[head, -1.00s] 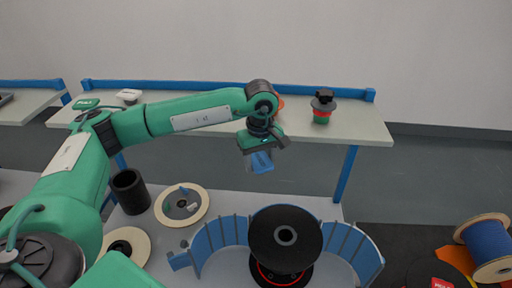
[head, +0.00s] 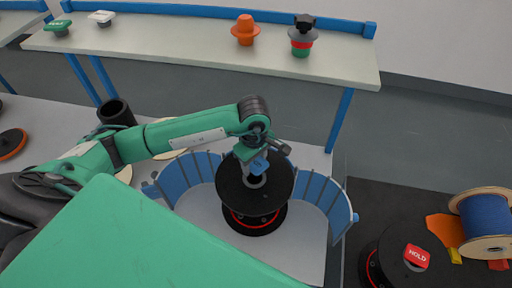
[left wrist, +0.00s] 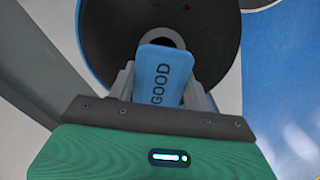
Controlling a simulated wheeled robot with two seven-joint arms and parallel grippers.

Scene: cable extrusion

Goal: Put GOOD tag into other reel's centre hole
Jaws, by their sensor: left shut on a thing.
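My left gripper (head: 254,158) is shut on the blue GOOD tag (head: 261,166), above the black reel (head: 230,188) inside the blue curved fence. In the left wrist view the tag (left wrist: 160,75) stands between the fingers with its lettering toward the camera. The reel (left wrist: 212,35) lies behind it, and the tag covers part of the reel's centre hole (left wrist: 174,37). I cannot tell whether the tag's lower end touches the hole. A red HOLD tag (head: 417,257) sits on another black reel (head: 392,258) at the bottom right. My right gripper is not in view.
The blue fence (head: 329,194) curves around the centre reel, close to my left arm. A blue cable spool (head: 487,214) lies at the right beside orange pieces (head: 445,229). A back shelf (head: 190,48) holds an orange part (head: 245,30) and other small items.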

